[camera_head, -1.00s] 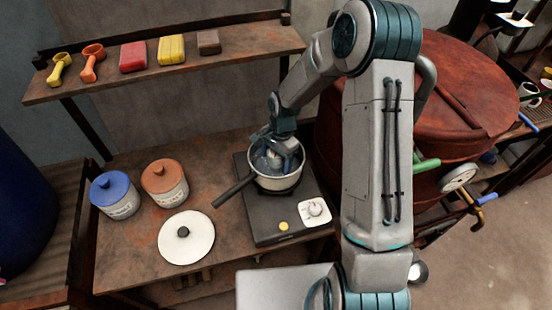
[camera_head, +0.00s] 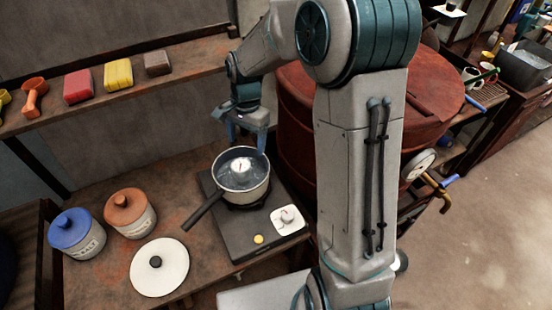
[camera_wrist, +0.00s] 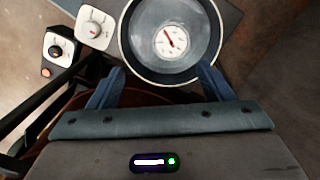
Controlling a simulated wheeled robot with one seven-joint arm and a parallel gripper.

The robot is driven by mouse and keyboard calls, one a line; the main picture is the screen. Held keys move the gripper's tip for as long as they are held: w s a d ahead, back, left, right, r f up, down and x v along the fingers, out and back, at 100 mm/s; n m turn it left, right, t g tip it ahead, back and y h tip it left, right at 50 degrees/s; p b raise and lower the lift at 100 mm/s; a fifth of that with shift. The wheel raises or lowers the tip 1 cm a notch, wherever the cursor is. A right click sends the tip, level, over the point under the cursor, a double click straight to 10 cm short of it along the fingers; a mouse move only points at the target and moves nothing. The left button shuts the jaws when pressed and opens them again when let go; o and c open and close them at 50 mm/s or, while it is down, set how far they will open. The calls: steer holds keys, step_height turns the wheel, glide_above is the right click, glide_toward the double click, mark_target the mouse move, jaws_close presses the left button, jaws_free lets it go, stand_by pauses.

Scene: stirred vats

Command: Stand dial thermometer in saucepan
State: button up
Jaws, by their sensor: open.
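The saucepan (camera_head: 228,184) sits on the dark hotplate, its black handle pointing to the lower left. The dial thermometer (camera_head: 241,164) is inside the saucepan, its white round face with a red needle turned upward. In the wrist view the thermometer dial (camera_wrist: 171,39) lies inside the saucepan's rim (camera_wrist: 124,62); its stem is not clearly visible. My gripper (camera_head: 247,141) is open and empty, above and behind the pan in the head view. In the wrist view my gripper's fingers (camera_wrist: 161,80) are spread apart, clear of the thermometer.
The hotplate (camera_head: 240,240) has a white-plated knob (camera_head: 287,219) and a yellow button. A white lid (camera_head: 160,272), a blue-lidded salt jar (camera_head: 77,236) and an orange-lidded jar (camera_head: 131,214) stand left. A shelf (camera_head: 190,66) hangs behind; a large red-brown vat (camera_head: 300,125) stands right.

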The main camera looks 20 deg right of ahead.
steer(key=s+d+r+n+t, duration=0.2)
steer(key=s+d+r+n, duration=0.1)
steer(key=s, duration=0.7)
steer(key=s+d+r+n+t+h, duration=0.1)
steer(key=s+d+r+n, duration=0.3)
steer(key=s, duration=0.7)
step_height(320, 180, up, 3)
steer(key=shift+d+r+n+t, duration=0.1)
steer(key=shift+d+n+t, duration=0.25)
steer(key=shift+n, duration=0.85)
steer(key=shift+a, duration=0.1)
steer(key=shift+c, duration=0.2)
